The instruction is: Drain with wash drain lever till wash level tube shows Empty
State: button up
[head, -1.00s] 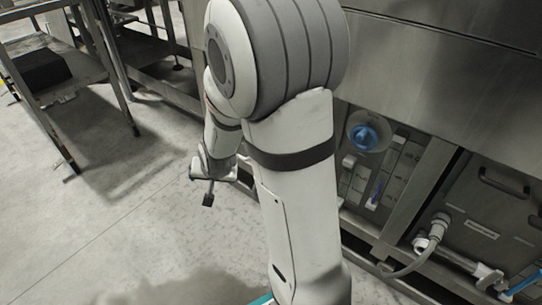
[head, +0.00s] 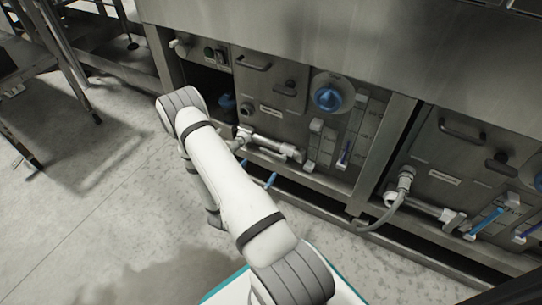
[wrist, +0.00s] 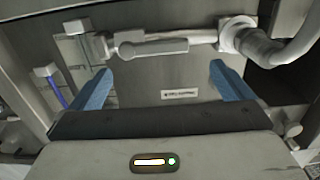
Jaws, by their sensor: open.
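My gripper (head: 258,172) is open, its two blue fingers spread, low in front of the left panel. In the wrist view my gripper (wrist: 160,82) faces a labelled panel upside down, with nothing between the fingers. A drain pipe (head: 268,143) runs along the foot of that panel. In the wrist view a grey lever handle (wrist: 153,47) lies along the pipe, beyond the fingertips and apart from them. A level tube (head: 345,152) with blue in its lower part stands right of the panel; it also shows in the wrist view (wrist: 56,91). The label is too small to read surely.
A blue round knob (head: 327,96) sits above the tube. A frame post (head: 385,150) separates the bays. Open floor (head: 110,210) lies left.

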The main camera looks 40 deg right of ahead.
aim_at(271, 155)
jog(key=b+x, duration=0.1)
jog(key=x, duration=0.2)
jog(key=b+x, duration=0.1)
jog(key=x, duration=0.2)
jog(key=shift+s+d+b, duration=0.2)
jog(key=shift+d+b, duration=0.05)
jog(key=shift+b, duration=0.05)
jog(key=shift+w+d, duration=0.25)
jog(key=shift+d, duration=0.4)
jog(key=shift+c, duration=0.4)
